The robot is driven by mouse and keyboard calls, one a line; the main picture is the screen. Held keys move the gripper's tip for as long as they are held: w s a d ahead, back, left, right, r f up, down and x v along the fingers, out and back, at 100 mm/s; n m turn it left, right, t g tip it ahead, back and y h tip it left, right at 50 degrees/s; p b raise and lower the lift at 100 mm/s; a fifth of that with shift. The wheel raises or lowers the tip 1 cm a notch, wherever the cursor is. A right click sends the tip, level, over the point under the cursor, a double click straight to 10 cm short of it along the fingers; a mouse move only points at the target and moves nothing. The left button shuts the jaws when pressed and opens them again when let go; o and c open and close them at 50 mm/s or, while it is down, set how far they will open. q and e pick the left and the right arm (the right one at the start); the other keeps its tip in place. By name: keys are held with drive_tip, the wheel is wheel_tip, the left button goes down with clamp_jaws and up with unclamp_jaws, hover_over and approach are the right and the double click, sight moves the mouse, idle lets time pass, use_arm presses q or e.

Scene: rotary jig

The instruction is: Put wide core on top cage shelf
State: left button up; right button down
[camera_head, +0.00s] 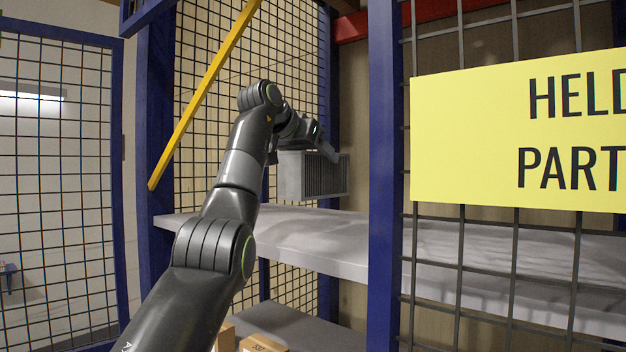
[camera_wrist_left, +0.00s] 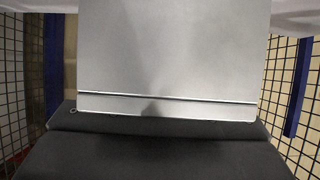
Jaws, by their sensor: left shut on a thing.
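The wide core (camera_head: 313,175) is a grey, finned metal block in the head view. My left gripper (camera_head: 325,148) is shut on it and holds it above the grey top cage shelf (camera_head: 300,238), with a gap below it. In the left wrist view the core's flat grey face (camera_wrist_left: 175,55) fills the upper middle, close to the dark gripper body (camera_wrist_left: 160,150). The fingertips are mostly hidden by the core and the wrist. My right gripper is not in view.
A blue post (camera_head: 384,180) stands right of the opening, with a yellow sign (camera_head: 520,130) on the mesh. A yellow bar (camera_head: 205,95) slants across the upper left. Cardboard boxes (camera_head: 262,343) lie on the lower shelf. The top shelf's visible surface is clear.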

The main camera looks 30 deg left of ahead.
sight(316, 190)
use_arm(q)
drive_tip(key=f, duration=0.3)
drive_tip(key=shift+s+b, duration=0.2)
drive_tip(key=shift+b, duration=0.2)
drive_tip(key=shift+w+f, duration=0.25)
drive_tip(key=shift+f, duration=0.4)
drive_tip(key=f, duration=0.2)
drive_tip(key=shift+s+f, duration=0.2)
drive_tip(key=shift+f, duration=0.1)
drive_tip(key=shift+w+a+f+b, duration=0.15)
drive_tip(key=shift+f+b, duration=0.15)
drive_tip(key=shift+f, duration=0.25)
drive_tip(key=shift+r, duration=0.1)
drive_tip(key=shift+d, duration=0.2)
